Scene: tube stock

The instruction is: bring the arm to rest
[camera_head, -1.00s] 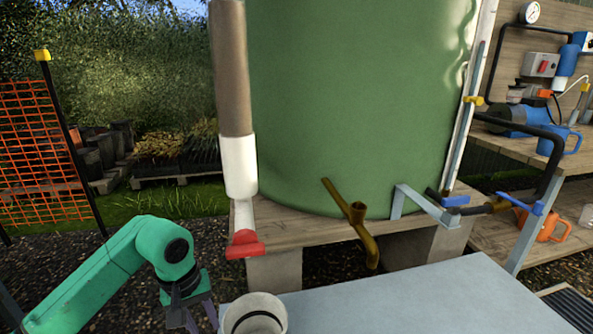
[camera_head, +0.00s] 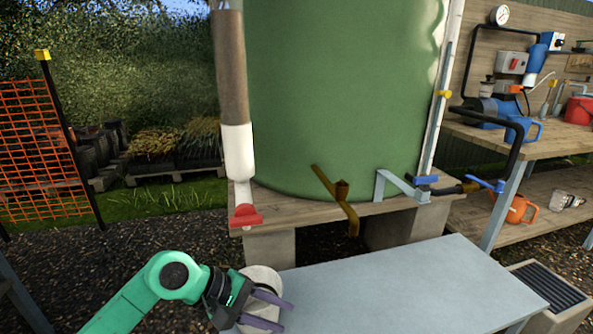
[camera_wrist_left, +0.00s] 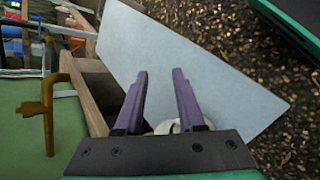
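My left gripper (camera_head: 275,310), with purple fingers on a teal arm, is low in the head view over the left end of the grey table. Its fingers stand apart with nothing between their tips; in the wrist view the gripper (camera_wrist_left: 160,74) points across the tabletop. A pale round container (camera_head: 262,277) is partly hidden behind the gripper in the head view. My right gripper is not in view.
The grey table (camera_head: 380,285) is bare to the right. Behind it, a green tank (camera_head: 340,90) stands on a wooden stand with a brass tap (camera_head: 342,192) and a red-handled valve (camera_head: 245,215). A workbench (camera_head: 560,137) is at right, an orange mesh fence (camera_head: 35,150) at left.

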